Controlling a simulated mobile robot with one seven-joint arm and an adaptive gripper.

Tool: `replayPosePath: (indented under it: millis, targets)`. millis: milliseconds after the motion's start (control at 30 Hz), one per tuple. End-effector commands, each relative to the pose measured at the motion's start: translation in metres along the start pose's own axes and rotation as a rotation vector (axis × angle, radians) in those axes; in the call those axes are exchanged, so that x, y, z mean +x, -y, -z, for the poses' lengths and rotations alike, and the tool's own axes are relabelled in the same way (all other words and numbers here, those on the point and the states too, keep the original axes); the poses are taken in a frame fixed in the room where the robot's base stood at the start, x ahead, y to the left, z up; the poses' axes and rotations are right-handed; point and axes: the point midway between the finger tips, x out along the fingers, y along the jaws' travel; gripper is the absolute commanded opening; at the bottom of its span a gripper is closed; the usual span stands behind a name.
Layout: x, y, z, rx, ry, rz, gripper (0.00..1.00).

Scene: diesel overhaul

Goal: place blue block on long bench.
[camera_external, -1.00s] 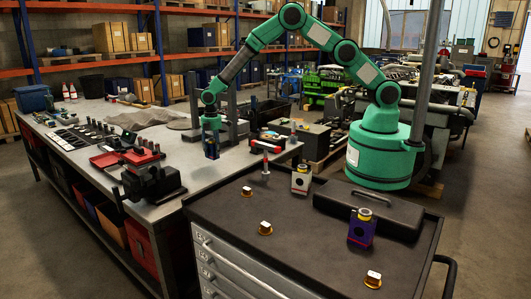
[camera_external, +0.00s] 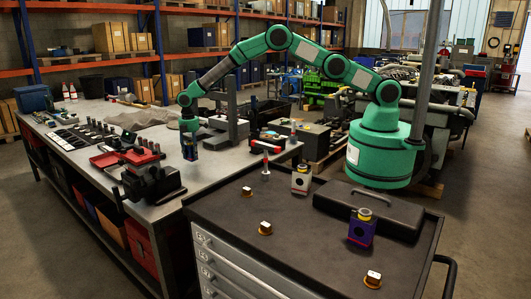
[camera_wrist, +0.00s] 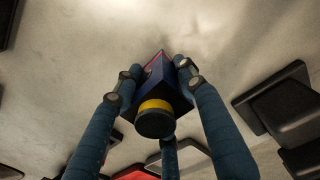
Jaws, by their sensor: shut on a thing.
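My gripper (camera_external: 189,139) is over the long bench (camera_external: 222,170) and points down. It is shut on a blue block (camera_external: 190,153). In the wrist view the fingers close around the blue block (camera_wrist: 150,82), which has a red patch on one side, a yellow ring and a dark round cap. The block's lower end is at or just above the bare bench top; I cannot tell whether it touches.
A dark vise (camera_external: 152,182) stands left of the block, with red trays (camera_external: 108,158) behind it. A grey stand (camera_external: 232,120) is at the back right. Bare bench surrounds the gripper.

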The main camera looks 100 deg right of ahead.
Motion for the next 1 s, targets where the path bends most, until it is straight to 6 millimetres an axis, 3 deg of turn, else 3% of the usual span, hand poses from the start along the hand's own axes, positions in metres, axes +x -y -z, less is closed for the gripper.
replayPosePath:
  millis: [233, 667, 1000]
  targets:
    - [0.001, -0.012, 0.01, 0.0, -0.001, -0.002, 0.0]
    - [0.001, -0.013, 0.011, 0.0, -0.001, -0.001, 0.0]
    - [0.025, -0.012, 0.01, 0.0, 0.001, 0.001, 0.0]
